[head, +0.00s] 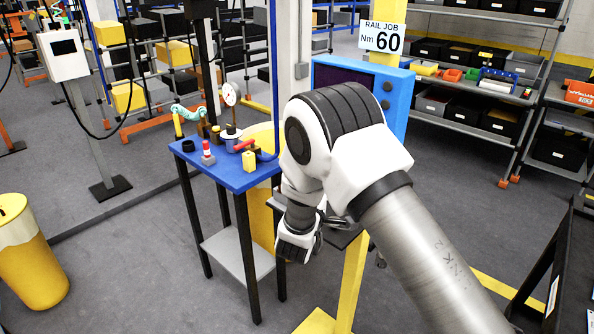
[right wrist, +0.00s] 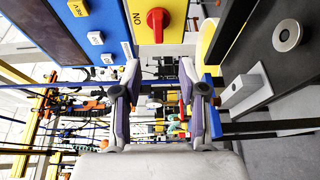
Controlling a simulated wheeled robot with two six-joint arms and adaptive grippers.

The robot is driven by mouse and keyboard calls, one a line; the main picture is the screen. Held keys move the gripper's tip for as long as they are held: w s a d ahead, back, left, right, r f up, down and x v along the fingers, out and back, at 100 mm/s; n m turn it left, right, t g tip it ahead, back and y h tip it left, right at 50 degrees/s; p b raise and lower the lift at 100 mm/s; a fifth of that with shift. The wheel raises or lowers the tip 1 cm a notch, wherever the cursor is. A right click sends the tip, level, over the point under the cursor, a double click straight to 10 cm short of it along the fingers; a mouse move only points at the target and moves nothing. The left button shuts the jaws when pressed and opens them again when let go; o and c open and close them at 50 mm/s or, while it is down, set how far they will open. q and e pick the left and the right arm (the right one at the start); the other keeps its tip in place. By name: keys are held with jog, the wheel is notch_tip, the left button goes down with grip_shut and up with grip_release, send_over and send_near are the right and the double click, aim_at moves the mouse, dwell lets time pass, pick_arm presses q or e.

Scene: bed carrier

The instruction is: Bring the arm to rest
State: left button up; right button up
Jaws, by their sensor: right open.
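My right arm reaches in from the lower right of the head view, bent at a white and black joint. Its gripper (head: 297,240) points down, beside the blue-topped stand and in front of the yellow post. In the right wrist view the two fingers of the right gripper (right wrist: 165,98) stand wide apart with nothing between them. A yellow panel with a red rotary switch (right wrist: 157,20) lies just beyond the fingers, next to a blue panel with push buttons (right wrist: 98,38). My left gripper is in neither view.
The blue-topped stand (head: 231,181) carries several small tools and a gauge. A blue control box (head: 395,85) sits behind my arm, under a sign (head: 382,37) reading "RAIL JOB Nm 60". A yellow bin (head: 28,255) stands at left. Shelves with bins line the back right. Grey floor is open at left.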

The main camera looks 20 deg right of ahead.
jog(key=s+f+n+g+y, duration=0.1)
jog(key=s+f+y, duration=0.1)
jog(key=s+f, duration=0.45)
jog(key=s+a+f+g+y, duration=0.15)
jog(key=s+f, duration=0.25)
jog(key=f, duration=0.6)
jog(key=s+f+n+g+y, duration=0.1)
jog(key=s+f+g+y, duration=0.15)
jog(key=s+f, duration=0.4)
jog(key=s+a+f+m+g+y, duration=0.2)
jog(key=s+a+m, duration=0.1)
jog(key=s, duration=0.4)
jog(key=s+a+f+m+g+y, duration=0.2)
jog(key=s+a+f+m+g, duration=0.1)
jog(key=s, duration=0.5)
jog(key=s+a+f+m+g+y, duration=0.2)
jog(key=s+a+f+m, duration=0.1)
jog(key=s+m, duration=0.2)
jog(key=shift+s+a+f+g+y, duration=0.15)
jog(key=shift+s+a+g+y, duration=0.25)
jog(key=shift+s, duration=0.75)
